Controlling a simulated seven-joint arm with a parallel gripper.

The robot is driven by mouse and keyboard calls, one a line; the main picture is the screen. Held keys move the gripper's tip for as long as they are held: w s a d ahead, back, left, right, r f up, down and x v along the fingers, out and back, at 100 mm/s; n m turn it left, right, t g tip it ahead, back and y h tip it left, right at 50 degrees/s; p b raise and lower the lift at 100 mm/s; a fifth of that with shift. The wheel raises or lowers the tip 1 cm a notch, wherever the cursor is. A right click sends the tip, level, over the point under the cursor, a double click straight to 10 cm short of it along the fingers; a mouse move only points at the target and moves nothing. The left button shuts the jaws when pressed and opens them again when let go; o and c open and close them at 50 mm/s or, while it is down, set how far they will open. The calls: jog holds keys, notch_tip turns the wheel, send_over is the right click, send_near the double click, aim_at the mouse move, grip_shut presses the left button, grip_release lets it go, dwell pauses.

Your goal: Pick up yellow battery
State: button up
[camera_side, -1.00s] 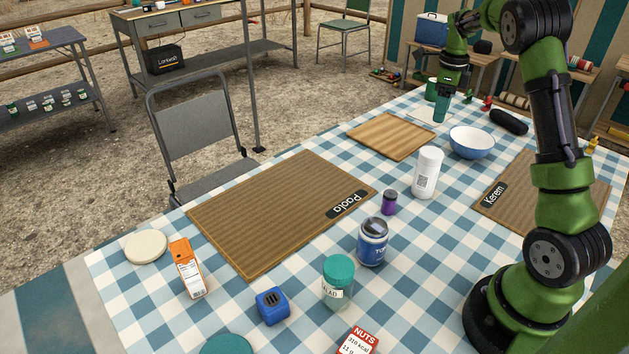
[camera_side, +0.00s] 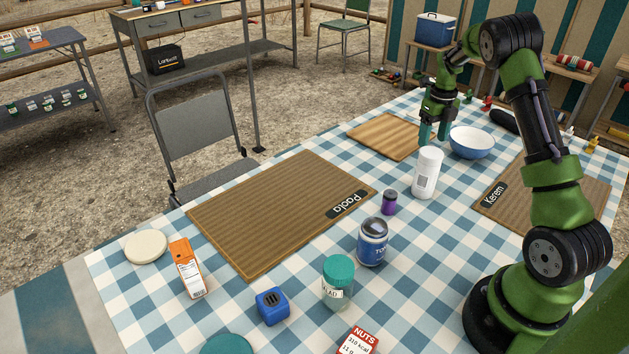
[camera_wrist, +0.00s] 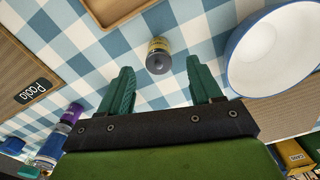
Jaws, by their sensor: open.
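A small upright cylinder with a yellow band and a grey top, which looks like the yellow battery (camera_wrist: 158,57), stands on the checked cloth in the wrist view. It lies between and just beyond the tips of my gripper's two green fingers (camera_wrist: 159,75), with cloth showing on both sides. My gripper (camera_side: 434,134) is open and empty, pointing down over the table behind the white bottle (camera_side: 427,174) in the side view. I cannot make out the battery in the side view; the gripper or the bottle seems to hide it.
A blue-and-white bowl (camera_side: 472,143) stands close to the right of my gripper, and a wooden board (camera_side: 388,136) lies to its left. A purple-topped jar (camera_side: 389,202), a blue can (camera_side: 372,242) and the "Paola" mat (camera_side: 270,215) are nearer the camera.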

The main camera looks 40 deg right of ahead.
jog(key=shift+w+f, duration=0.1)
jog(key=shift+f, duration=2.8)
grip_shut()
jog(key=shift+r, duration=0.1)
